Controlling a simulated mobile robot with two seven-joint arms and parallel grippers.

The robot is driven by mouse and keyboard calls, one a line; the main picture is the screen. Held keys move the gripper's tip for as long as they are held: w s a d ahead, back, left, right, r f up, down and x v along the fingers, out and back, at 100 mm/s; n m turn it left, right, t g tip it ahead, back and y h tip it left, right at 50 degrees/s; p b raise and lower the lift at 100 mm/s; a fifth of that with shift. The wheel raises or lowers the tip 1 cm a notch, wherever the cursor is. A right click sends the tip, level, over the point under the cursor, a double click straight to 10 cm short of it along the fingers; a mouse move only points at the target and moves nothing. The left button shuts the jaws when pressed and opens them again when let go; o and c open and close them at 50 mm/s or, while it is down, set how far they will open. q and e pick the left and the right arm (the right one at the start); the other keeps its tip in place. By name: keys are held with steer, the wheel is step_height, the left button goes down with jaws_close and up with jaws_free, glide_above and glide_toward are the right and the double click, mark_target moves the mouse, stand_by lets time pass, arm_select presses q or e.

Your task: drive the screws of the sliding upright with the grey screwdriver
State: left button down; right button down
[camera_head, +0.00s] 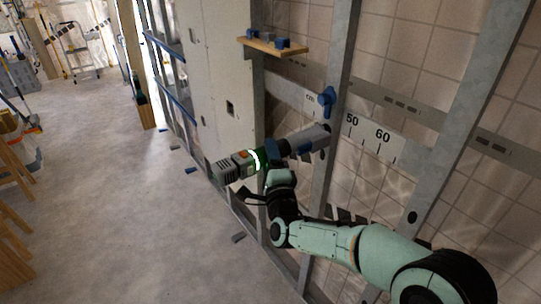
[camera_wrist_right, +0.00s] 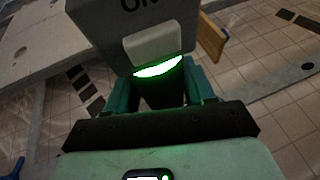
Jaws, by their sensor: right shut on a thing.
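The grey screwdriver (camera_head: 305,138) lies across the picture in the head view, its nose pointing right at the sliding upright (camera_head: 344,45), a metal stud with a blue knob (camera_head: 327,99). I cannot tell whether the nose touches the stud; the bit and any screws are not discernible. My right gripper (camera_head: 270,160) is shut around the tool's middle, beside a lit ring. In the right wrist view, the grey screwdriver (camera_wrist_right: 95,35) fills the top, with "ON" lettering and a glowing strip, between the teal fingers of my right gripper (camera_wrist_right: 163,90). My left gripper is out of view.
A small wooden shelf (camera_head: 272,47) with blue and grey items sits above the tool. A pale panel (camera_head: 205,70) stands left. Small blue and grey pieces lie on the otherwise open floor (camera_head: 120,220).

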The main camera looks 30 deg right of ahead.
mark_target(259, 166)
steer(key=shift+s+a+r+b, duration=0.15)
steer(key=shift+a+b, duration=0.2)
steer(key=shift+a, duration=1.45)
